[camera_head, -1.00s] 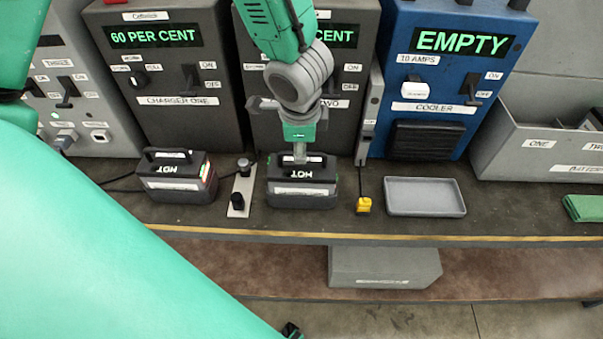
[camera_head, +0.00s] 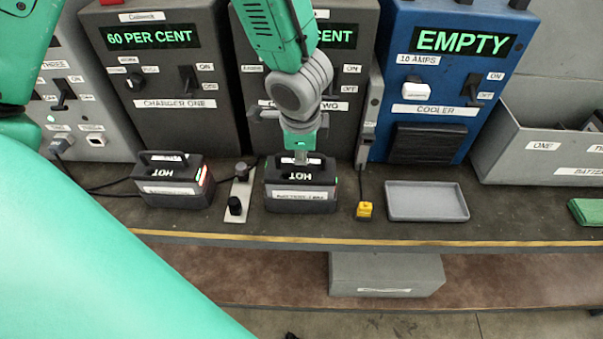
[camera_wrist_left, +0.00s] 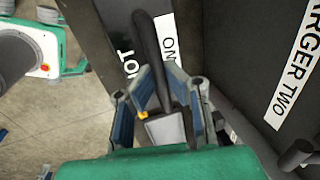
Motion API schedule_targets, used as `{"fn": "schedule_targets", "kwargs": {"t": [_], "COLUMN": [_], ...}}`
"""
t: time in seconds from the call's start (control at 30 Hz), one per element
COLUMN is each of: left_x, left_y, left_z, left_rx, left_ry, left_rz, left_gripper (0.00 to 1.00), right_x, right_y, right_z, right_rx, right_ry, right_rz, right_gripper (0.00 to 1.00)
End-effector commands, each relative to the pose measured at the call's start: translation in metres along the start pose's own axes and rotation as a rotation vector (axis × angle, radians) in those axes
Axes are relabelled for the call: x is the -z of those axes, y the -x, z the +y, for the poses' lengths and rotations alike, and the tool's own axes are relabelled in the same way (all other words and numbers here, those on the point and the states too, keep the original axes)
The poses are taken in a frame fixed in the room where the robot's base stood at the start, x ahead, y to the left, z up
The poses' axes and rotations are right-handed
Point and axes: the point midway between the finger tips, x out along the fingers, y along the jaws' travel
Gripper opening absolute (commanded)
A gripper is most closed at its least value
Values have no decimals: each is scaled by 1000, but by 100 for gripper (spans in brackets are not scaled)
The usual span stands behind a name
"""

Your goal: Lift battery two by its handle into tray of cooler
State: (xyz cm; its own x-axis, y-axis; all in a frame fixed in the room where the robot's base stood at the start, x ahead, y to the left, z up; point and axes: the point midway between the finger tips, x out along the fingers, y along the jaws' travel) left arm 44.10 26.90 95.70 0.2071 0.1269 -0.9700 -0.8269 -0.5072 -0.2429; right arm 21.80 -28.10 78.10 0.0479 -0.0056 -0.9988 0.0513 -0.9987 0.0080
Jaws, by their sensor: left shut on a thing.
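Battery two (camera_head: 300,199), a dark box with a top handle and a HOT label, sits on the bench before charger two. My left gripper (camera_head: 301,158) reaches down from above and is shut on its handle. In the left wrist view the fingers (camera_wrist_left: 160,110) close around the dark handle (camera_wrist_left: 150,55), which hides part of the label. I cannot tell whether the battery is clear of the bench. The blue cooler (camera_head: 436,76) reads EMPTY. Its shallow grey tray (camera_head: 427,217) lies empty on the bench, right of the battery. My right gripper is not in view.
Another HOT battery (camera_head: 172,190) stands at left before charger one (camera_head: 150,70). A small plate with black knobs (camera_head: 240,190) and a yellow connector (camera_head: 364,210) flank battery two.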

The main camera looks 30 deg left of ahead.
Motion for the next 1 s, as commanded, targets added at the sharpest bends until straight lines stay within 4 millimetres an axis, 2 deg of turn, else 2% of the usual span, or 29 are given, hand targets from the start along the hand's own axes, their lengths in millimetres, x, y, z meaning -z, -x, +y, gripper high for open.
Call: {"fn": "schedule_targets", "kwargs": {"t": [0.1,1.0], "left_x": [0,0], "left_y": [13,67], "left_z": [-5,-18], "left_rx": [8,7], "left_ry": [0,0], "left_rz": [-1,0], "left_gripper": [0,0], "right_x": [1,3], "right_y": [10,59], "right_z": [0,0], "right_rx": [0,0], "right_ry": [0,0], "right_rz": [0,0], "right_gripper": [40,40]}}
